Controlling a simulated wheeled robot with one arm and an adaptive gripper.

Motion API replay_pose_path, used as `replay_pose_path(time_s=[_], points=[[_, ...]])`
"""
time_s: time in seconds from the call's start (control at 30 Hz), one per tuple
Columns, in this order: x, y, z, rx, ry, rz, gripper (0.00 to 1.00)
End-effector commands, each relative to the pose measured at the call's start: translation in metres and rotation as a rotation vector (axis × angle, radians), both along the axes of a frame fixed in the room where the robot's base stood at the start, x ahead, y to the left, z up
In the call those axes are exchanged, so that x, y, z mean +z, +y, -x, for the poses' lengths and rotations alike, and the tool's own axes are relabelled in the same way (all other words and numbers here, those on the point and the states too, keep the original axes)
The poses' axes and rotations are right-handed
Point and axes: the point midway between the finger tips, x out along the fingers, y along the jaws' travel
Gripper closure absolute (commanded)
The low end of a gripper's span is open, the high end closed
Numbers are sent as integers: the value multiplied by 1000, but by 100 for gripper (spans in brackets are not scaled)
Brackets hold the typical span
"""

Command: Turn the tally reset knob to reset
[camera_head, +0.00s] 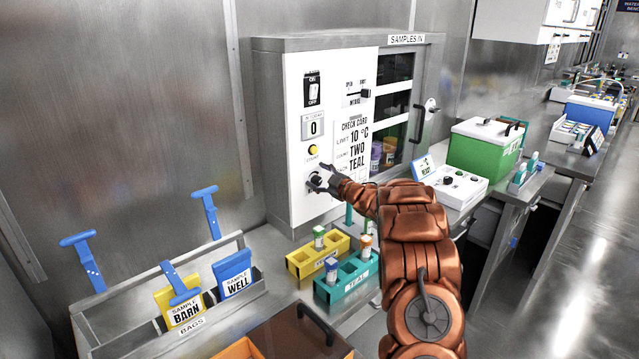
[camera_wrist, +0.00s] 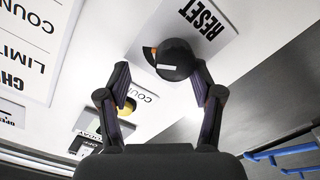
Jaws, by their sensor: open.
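The tally reset knob (camera_wrist: 176,58) is a dark round knob with a small white mark on the white cabinet panel. In the wrist view the word RESET (camera_wrist: 202,18) is at its upper right and COUNT (camera_wrist: 143,97) at its lower left. I cannot tell for sure which word the knob points to. My gripper (camera_wrist: 160,74) is open, its fingertips on either side of the knob. The right finger is close to it, with a gap on the left; contact is unclear. In the head view my gripper (camera_head: 320,179) partly hides the knob. The counter (camera_head: 314,127) shows 0.
A yellow button (camera_head: 313,150) sits just above the knob, with a switch (camera_head: 312,90) higher up. A slider (camera_head: 357,94) and a glass door (camera_head: 394,110) are to the right.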

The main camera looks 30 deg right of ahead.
Motion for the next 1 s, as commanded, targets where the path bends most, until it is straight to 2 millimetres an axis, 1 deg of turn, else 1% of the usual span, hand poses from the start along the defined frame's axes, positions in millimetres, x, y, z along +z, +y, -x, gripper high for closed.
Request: replay_pose_path(time_s=[0.03, 0.1, 0.3, 0.4, 0.6, 1.0], points=[[15, -2, 0, -2, -9, 5, 38], [27, -2, 0, -3, -10, 4, 38], [59, -2, 1, -2, -9, 3, 38], [69, -2, 1, -3, -8, 2, 38], [76, -2, 0, -3, -5, 0, 38], [76, -2, 0, -3, -5, 0, 38]])
